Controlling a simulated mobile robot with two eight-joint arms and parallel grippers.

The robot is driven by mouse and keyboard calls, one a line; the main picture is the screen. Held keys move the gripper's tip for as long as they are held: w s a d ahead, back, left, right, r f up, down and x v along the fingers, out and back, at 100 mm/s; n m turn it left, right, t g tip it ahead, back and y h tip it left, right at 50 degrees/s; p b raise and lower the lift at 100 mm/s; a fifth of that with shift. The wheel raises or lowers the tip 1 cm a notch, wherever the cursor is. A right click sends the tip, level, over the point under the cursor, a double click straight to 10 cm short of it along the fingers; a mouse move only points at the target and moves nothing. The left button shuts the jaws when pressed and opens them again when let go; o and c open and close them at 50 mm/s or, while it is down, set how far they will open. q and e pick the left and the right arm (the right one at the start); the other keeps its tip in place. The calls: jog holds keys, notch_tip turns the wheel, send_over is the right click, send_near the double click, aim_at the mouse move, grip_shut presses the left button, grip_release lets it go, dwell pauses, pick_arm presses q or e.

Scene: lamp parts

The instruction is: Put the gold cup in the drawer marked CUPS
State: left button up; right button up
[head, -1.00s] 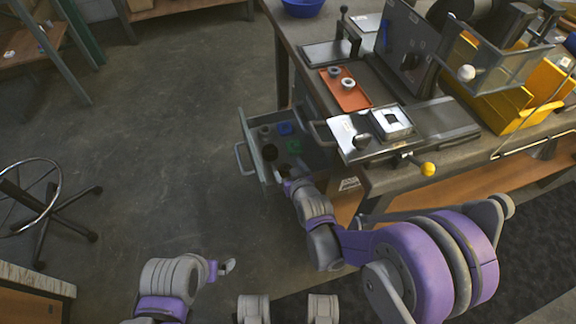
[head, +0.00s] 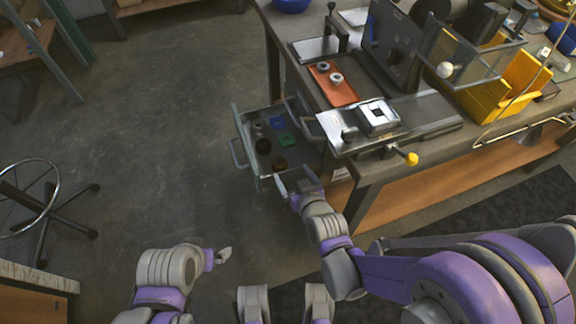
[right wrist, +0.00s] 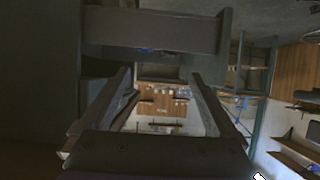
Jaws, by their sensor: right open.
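An open drawer (head: 240,128) sticks out from the workbench's left side; no marking on it is readable. Inside, a brownish round thing (head: 281,163) lies at the near end and a darker round one (head: 263,146) beyond it. Either may be the gold cup; I cannot tell. My right gripper (head: 288,186) is open, just outside the drawer's near side. Its spread fingers (right wrist: 163,82) show nothing between them in the right wrist view. My left gripper (head: 224,254) is low over the floor, away from the drawer; its jaws are too small to judge.
The drawer also holds a blue piece (head: 277,122), a green piece (head: 284,138) and small grey pieces. The bench above carries an orange tray (head: 334,86) and a metal fixture with a yellow knob (head: 411,159). A wheeled stool (head: 40,210) stands left. Floor between is clear.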

jog(key=shift+s+d+r, duration=0.15)
jog(key=shift+s+r, duration=0.05)
jog(key=shift+s, duration=0.2)
jog(key=s+d+r+m+g+h, duration=0.1)
jog(key=s+d+g+h, duration=0.1)
jog(key=s+d+g, duration=0.2)
jog(key=s+d+r+m+g+h, duration=0.1)
jog(key=s+d+m+g+h, duration=0.1)
jog(key=s+d, duration=0.8)
jog(key=s+g, duration=0.1)
jog(key=s, duration=0.5)
jog(key=shift+s+d+r+m+g, duration=0.15)
jog(key=shift+r+m+g, duration=0.15)
jog(key=shift+g, duration=0.1)
